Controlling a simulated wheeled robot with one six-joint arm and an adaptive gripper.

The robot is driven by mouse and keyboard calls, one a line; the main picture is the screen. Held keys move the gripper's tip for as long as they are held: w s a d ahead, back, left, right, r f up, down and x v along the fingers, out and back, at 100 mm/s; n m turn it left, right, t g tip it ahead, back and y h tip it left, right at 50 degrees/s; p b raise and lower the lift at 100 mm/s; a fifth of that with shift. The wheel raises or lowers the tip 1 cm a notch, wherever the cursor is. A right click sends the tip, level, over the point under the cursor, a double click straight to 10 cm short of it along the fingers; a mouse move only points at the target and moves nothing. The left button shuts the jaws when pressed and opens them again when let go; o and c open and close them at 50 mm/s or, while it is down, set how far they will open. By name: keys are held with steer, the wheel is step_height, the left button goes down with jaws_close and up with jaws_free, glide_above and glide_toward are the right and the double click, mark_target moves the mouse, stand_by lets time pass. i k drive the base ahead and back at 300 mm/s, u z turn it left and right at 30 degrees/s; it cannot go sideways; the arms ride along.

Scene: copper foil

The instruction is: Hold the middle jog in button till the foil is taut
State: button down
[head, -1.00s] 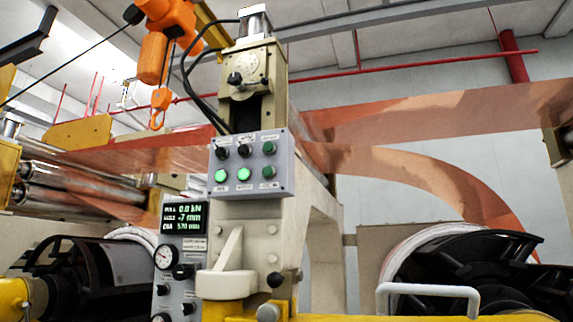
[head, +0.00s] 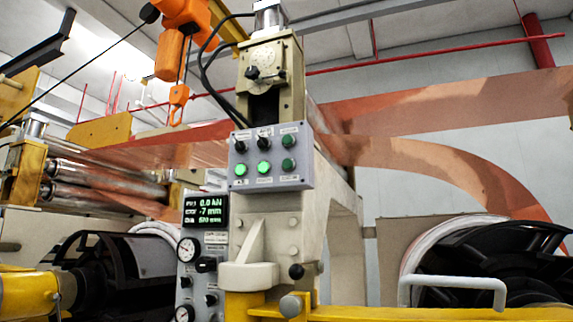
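A grey control panel (head: 302,180) is fixed to the front of the beige machine post. Its top row has two black selector knobs and a dark green button (head: 288,141). Its bottom row has a lit green left button (head: 240,169), a lit green middle button (head: 264,168) and a darker green right button (head: 288,165). The labels are too small to read. The copper foil (head: 440,115) runs behind the post, and a second stretch (head: 430,157) curves down to the right-hand reel. The display (head: 211,209) appears to read 0.0 kN and -7 mm. My gripper is not in view.
An orange hoist hook (head: 178,105) hangs left of the panel. A gauge (head: 188,250) sits below the display. Yellow rails (head: 400,313) and a white handle (head: 455,283) cross the front. A black reel (head: 490,265) stands right. The space before the panel looks clear.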

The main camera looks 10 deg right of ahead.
mark_target(288, 164)
steer(key=z, duration=1.95)
steer(key=k, duration=0.95)
steer(key=u, duration=1.55)
